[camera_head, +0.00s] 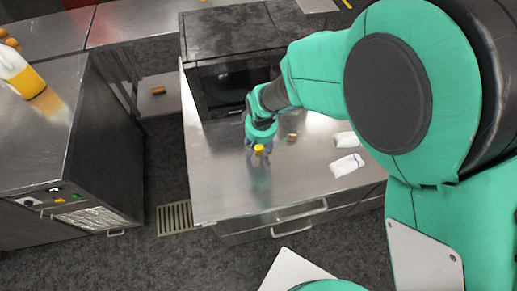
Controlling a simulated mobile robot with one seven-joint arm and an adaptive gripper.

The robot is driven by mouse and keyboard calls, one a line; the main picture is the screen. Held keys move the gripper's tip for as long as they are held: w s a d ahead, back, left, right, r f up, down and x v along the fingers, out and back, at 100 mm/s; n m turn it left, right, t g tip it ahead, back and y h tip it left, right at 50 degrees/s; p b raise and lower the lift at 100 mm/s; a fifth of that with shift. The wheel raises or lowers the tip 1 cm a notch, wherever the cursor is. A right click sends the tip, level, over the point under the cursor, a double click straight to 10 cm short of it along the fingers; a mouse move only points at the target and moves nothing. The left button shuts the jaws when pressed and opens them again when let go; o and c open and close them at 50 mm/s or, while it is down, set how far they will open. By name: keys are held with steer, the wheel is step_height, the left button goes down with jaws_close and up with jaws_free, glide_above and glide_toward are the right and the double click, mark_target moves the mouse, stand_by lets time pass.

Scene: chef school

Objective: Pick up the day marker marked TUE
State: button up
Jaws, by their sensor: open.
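My gripper (259,145) is at the end of my green arm, low over the steel counter in front of a dark box-shaped appliance. It is open. A small yellow-topped object (259,150) shows right at the gripper; I cannot tell whether the fingers touch it. A small brown object (292,137) lies just right of the gripper. A white packet-like object (347,165) lies further right, with another white one (346,139) behind it, partly close to my arm. No lettering is readable, so I cannot tell which thing is marked TUE.
The dark appliance (222,88) stands behind the gripper on the steel counter (220,190). The counter's front left is clear. A separate steel unit (40,140) at left carries a yellow and white bottle (22,75). A floor grate (174,218) lies between them.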

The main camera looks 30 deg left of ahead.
steer(key=shift+f, duration=0.4)
steer(key=c, duration=1.1)
